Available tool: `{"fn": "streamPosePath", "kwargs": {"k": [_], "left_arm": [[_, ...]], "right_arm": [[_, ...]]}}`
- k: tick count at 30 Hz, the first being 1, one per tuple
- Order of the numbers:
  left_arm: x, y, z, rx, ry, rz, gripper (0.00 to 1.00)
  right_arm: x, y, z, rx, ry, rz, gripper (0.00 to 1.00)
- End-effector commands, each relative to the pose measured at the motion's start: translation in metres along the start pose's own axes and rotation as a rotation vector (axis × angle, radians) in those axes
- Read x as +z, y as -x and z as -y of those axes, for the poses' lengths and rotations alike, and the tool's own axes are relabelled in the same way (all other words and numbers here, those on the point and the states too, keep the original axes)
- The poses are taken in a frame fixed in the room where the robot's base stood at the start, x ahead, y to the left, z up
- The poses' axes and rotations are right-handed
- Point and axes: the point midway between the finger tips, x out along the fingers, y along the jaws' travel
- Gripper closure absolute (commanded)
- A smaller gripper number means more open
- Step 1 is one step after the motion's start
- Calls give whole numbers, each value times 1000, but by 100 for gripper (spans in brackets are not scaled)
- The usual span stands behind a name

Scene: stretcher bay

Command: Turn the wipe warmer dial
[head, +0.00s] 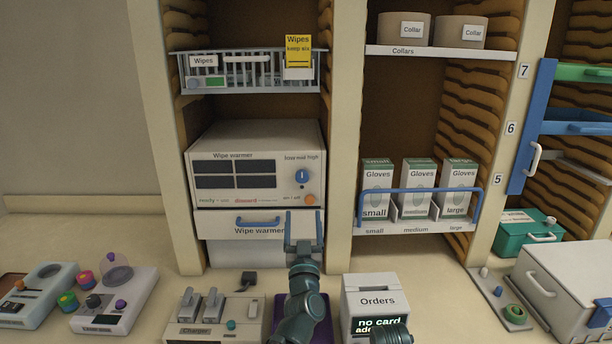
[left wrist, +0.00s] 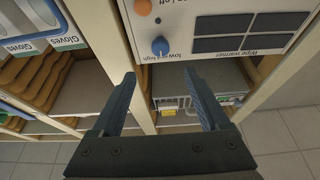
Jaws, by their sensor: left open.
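The wipe warmer (head: 230,138) is a pale box on a shelf in the left cabinet bay. Its blue dial (head: 301,176) sits on the right of its front, under the "low med high" marks. The dial also shows, upside down, in the left wrist view (left wrist: 160,46), beyond the gap between my fingers. My left gripper (head: 304,216) is open and empty, fingers pointing up. In the head view it appears below the dial, over the warmer's drawer. In the left wrist view the gripper (left wrist: 159,78) is apart from the dial. My right gripper's jaws do not show.
An orange knob (head: 310,200) sits just below the dial. A drawer with a blue handle (head: 258,222) is under the warmer. Glove boxes (head: 377,190) stand to the right behind a blue rail. The counter holds a charger (head: 215,330) and an Orders box (head: 375,284).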

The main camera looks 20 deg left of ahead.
Motion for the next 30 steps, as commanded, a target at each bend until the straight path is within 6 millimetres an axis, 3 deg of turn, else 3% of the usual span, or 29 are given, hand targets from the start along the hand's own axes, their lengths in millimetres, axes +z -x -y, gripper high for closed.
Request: {"fn": "streamPosePath", "kwargs": {"k": [8, 21, 30], "left_arm": [[-2, -8, 0, -4, -1, -3, 22], [-3, -93, 0, -4, -2, -3, 22], [-2, -131, 0, -3, -1, -2, 22]], "right_arm": [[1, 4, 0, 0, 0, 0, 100], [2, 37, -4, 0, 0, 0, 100], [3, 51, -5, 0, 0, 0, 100]]}}
